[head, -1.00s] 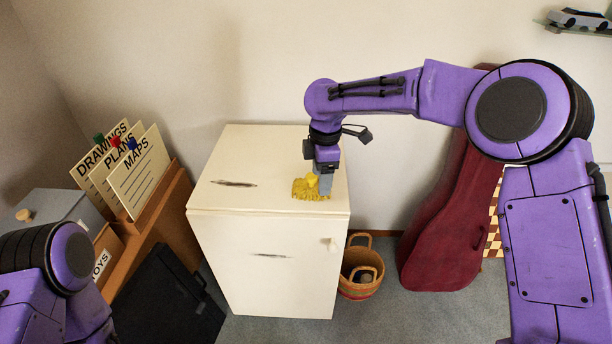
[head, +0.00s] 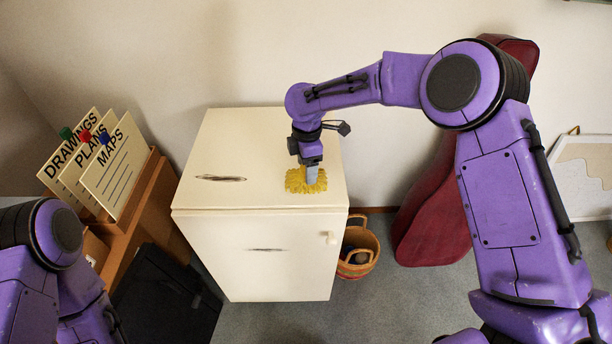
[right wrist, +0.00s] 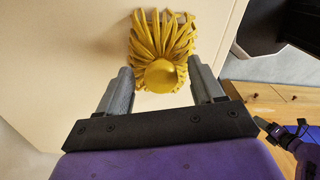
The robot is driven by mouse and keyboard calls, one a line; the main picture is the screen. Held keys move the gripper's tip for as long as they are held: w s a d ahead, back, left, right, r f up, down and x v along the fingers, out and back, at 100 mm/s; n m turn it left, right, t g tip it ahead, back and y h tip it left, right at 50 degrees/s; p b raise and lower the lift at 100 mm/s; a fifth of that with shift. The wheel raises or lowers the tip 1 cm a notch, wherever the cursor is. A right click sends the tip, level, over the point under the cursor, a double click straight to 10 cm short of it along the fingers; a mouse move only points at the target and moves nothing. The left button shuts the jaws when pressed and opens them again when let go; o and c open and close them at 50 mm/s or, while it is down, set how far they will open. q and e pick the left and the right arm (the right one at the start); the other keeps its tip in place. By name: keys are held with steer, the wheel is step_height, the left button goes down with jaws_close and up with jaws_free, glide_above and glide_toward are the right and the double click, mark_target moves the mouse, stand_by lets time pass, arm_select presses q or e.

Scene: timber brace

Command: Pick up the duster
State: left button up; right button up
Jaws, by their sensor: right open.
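The yellow duster (head: 300,181), with a fringe of strands and a rounded knob, lies on top of the white cabinet (head: 230,150). In the right wrist view the duster (right wrist: 163,50) is just beyond the fingertips, its knob towards the gap between them. My right gripper (head: 313,178) points down at the duster and hides part of it. In the right wrist view its two fingers (right wrist: 160,84) are apart, with nothing held between them. Whether they touch the duster I cannot tell. Of my left arm only upper links show, at the lower left.
A woven basket (head: 357,248) stands right of the cabinet, with a dark red instrument case (head: 432,213) beyond it. On the left, a wooden holder (head: 140,205) carries cards marked DRAWINGS, PLANS and MAPS. The cabinet top around the duster is clear, apart from dark marks.

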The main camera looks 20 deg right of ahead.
steer(key=shift+d+f, duration=0.1)
steer(key=shift+f, duration=0.45)
steer(key=c, duration=1.1)
steer(key=shift+c, duration=0.2)
steer(key=shift+r, duration=0.6)
steer(key=s+a+r+b, duration=0.2)
steer(key=s+r, duration=1)
steer(key=s, duration=0.2)
steer(key=shift+a, duration=0.3)
